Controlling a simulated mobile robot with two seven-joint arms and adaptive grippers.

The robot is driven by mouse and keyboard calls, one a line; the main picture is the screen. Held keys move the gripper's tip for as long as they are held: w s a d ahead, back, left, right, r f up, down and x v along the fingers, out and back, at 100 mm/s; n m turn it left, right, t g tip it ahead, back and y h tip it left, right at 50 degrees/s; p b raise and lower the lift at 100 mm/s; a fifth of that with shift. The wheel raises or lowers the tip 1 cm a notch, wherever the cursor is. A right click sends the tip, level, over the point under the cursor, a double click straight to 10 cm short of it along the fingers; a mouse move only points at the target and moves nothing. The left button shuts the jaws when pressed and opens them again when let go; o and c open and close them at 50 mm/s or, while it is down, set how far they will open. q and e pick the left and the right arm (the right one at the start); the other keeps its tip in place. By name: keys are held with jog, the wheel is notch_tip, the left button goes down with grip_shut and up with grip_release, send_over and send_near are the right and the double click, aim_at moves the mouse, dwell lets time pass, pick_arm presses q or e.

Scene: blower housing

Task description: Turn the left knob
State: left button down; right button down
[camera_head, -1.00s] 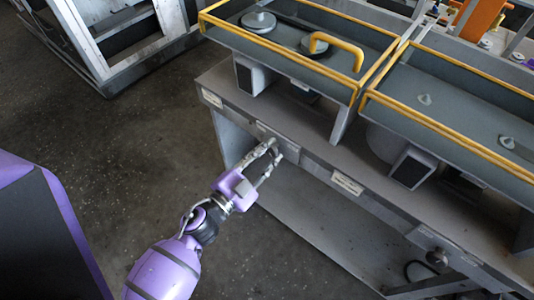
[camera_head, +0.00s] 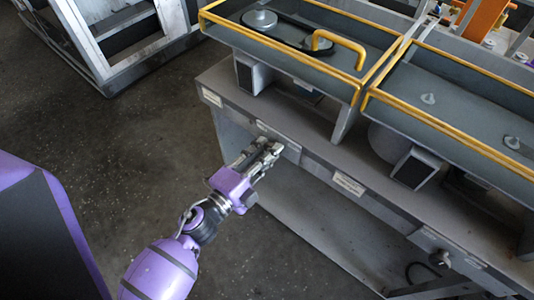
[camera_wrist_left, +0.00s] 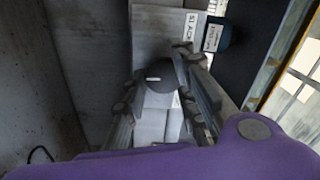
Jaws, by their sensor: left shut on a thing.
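The left knob (camera_wrist_left: 160,76) is dark and round with a white mark, and shows between the fingers in the left wrist view. It sits on a pale panel of the bench front. My left gripper (camera_head: 270,148) is at the bench front in the head view, with its fingers close together, and hides the knob there. In the left wrist view the fingers of my left gripper (camera_wrist_left: 162,82) lie on both sides of the knob, shut on it. My right gripper is not in view.
A second knob (camera_head: 440,258) sits on the bench front at lower right. The grey bench (camera_head: 330,155) carries yellow-railed trays (camera_head: 440,122) above. White labels (camera_head: 348,183) are on its front edge. The dark floor (camera_head: 130,140) is open at left.

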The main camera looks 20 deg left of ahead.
pick_arm(q)
jog(key=shift+s+d+f, duration=0.15)
jog(key=shift+s+f, duration=0.1)
jog(key=shift+f, duration=0.25)
jog(key=c, duration=1.5)
grip_release()
jog(key=shift+w, duration=0.1)
jog(key=shift+c, duration=0.2)
jog(key=shift+r, duration=0.15)
jog(key=shift+r, duration=0.15)
jog(key=v, duration=1.2)
